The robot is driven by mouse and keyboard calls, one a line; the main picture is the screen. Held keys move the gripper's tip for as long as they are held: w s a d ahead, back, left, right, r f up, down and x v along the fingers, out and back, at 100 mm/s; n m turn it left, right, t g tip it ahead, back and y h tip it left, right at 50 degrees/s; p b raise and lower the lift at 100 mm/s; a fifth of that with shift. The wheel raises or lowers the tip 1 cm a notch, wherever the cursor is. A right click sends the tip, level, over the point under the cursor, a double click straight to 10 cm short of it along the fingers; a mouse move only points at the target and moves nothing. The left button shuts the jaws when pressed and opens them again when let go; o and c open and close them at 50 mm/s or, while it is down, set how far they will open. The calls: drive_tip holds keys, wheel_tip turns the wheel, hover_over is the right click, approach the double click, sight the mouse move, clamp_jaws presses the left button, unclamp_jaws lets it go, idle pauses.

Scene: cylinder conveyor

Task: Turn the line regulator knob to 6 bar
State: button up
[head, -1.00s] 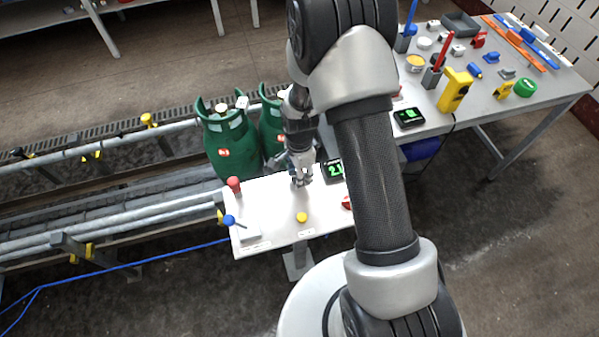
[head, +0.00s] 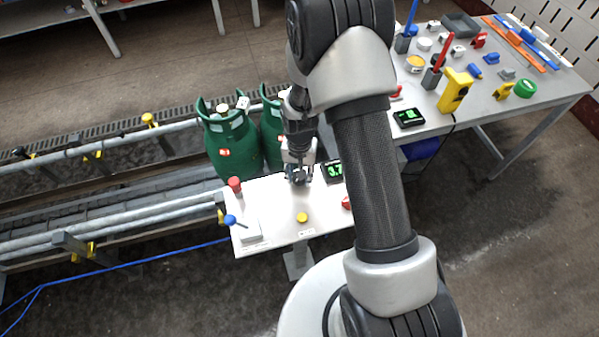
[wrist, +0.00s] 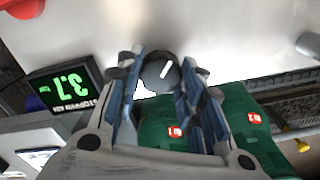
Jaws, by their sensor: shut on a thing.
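The line regulator knob (wrist: 158,74) is a round black knob with a white pointer line, standing on the pale panel. My gripper (head: 298,178) reaches down to the panel and is shut on the knob. In the wrist view its two blue-padded fingers (wrist: 160,67) lie on either side of the knob. A black display (wrist: 66,88) beside the knob shows green digits, upside down in the wrist view, reading 3.7. The same display (head: 333,171) is partly covered by my arm in the head view.
The panel (head: 270,199) also bears a red knob (head: 234,184), a blue-handled lever (head: 231,220) and a yellow button (head: 302,217). Green gas cylinders (head: 231,146) stand close behind it. A cluttered workbench (head: 470,120) is at the right.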

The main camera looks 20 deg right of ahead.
drive_tip(key=n, duration=0.6)
drive_tip(key=shift+a+n, duration=0.1)
drive_tip(key=shift+n, duration=0.2)
drive_tip(key=n, duration=0.5)
drive_tip(key=shift+n, duration=0.4)
drive_tip(key=o, duration=1.1)
drive_tip(key=shift+c, duration=0.2)
drive_tip(key=shift+r, duration=0.1)
wheel_tip(320, 180, up, 12)
